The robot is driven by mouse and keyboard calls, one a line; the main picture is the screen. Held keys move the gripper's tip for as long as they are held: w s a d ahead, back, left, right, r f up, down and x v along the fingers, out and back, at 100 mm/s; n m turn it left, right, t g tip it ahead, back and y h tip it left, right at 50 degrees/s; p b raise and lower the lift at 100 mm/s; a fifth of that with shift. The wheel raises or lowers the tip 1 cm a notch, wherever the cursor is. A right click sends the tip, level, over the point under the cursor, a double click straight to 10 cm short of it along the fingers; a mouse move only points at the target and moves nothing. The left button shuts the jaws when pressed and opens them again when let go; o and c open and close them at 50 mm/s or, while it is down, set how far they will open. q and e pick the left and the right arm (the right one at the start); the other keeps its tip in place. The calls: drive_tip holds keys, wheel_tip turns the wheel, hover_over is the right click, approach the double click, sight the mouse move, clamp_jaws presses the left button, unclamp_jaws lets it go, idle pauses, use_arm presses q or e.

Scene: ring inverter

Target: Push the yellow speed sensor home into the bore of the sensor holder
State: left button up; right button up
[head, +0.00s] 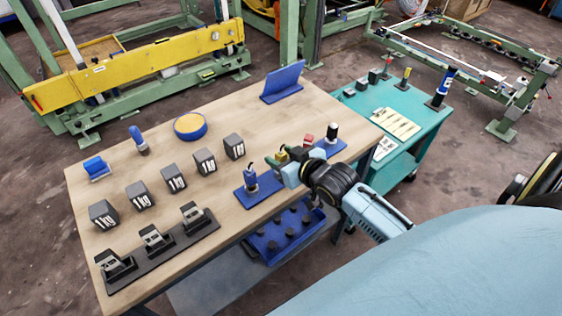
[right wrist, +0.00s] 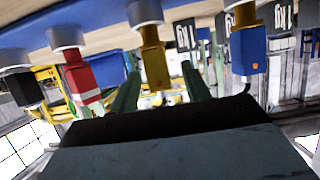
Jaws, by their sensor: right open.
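The yellow speed sensor (right wrist: 155,68) stands in line with the grey ring of the sensor holder (right wrist: 145,12) in the right wrist view, which looks upside down. A narrower neck shows between its body and the ring; how deep it sits in the bore I cannot tell. My right gripper (right wrist: 160,88) is open, with one green finger on each side of the sensor body and visible gaps. In the head view the right gripper (head: 287,164) is at the table's near edge, and it partly hides the yellow sensor (head: 281,157). My left gripper is not in view.
A red sensor (right wrist: 82,82) and a black one (right wrist: 25,90) stand on one side, a blue one (right wrist: 249,55) on the other. Several 1 kg weights (head: 173,178) stand on the wooden table (head: 240,105). A blue bin (head: 268,243) is below the edge.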

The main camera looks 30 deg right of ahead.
drive_tip(key=x, duration=0.2)
drive_tip(key=shift+w+f, duration=0.1)
drive_tip(key=shift+w, duration=0.2)
clamp_jaws()
